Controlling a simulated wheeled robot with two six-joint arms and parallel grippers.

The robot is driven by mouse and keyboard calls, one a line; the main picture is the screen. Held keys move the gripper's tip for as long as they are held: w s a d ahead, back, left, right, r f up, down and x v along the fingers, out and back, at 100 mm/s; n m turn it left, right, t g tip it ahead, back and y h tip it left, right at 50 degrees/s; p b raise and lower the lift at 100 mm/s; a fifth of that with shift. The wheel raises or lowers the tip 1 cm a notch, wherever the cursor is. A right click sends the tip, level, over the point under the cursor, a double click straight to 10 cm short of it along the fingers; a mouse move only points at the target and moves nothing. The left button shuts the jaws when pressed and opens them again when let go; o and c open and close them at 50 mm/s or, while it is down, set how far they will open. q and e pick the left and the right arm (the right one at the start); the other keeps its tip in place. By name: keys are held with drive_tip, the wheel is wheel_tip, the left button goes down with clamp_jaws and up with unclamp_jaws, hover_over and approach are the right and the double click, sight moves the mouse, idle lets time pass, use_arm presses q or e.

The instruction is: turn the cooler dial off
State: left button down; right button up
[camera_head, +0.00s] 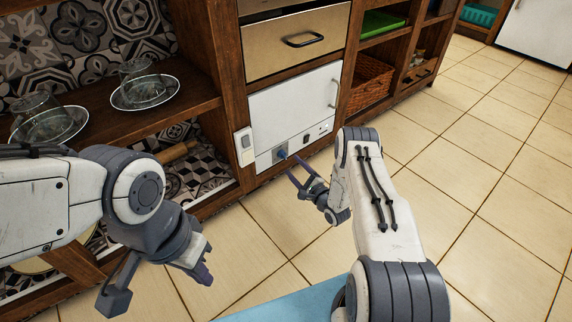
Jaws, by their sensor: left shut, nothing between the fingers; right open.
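The cooler (293,105) is a white-fronted unit built into the wooden shelving, with a door handle at its upper right. Its blue dial (282,153) sits on the lower control strip, left of some small dark marks. My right gripper (296,172) is open, just below and to the right of the dial, its fingers pointing toward it. I cannot tell whether a fingertip touches the dial. The dial's setting is too small to read. My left gripper (207,277) is shut and empty, low in the view, away from the cooler.
A small white box (244,146) is fixed on the wooden post left of the cooler. Glass cups on plates (145,92) stand on the left shelf. A drawer (296,42) is above the cooler, and a wicker basket (370,82) is to its right. The tiled floor (480,150) is clear.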

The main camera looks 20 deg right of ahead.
sight(285, 158)
drive_tip(key=b+x, duration=0.2)
drive_tip(key=x, duration=0.2)
drive_tip(key=shift+w+f, duration=0.15)
drive_tip(key=shift+w+a+b, duration=0.15)
drive_tip(key=shift+w+b, duration=0.15)
drive_tip(key=shift+w, duration=0.25)
drive_tip(key=shift+r, duration=0.2)
clamp_jaws()
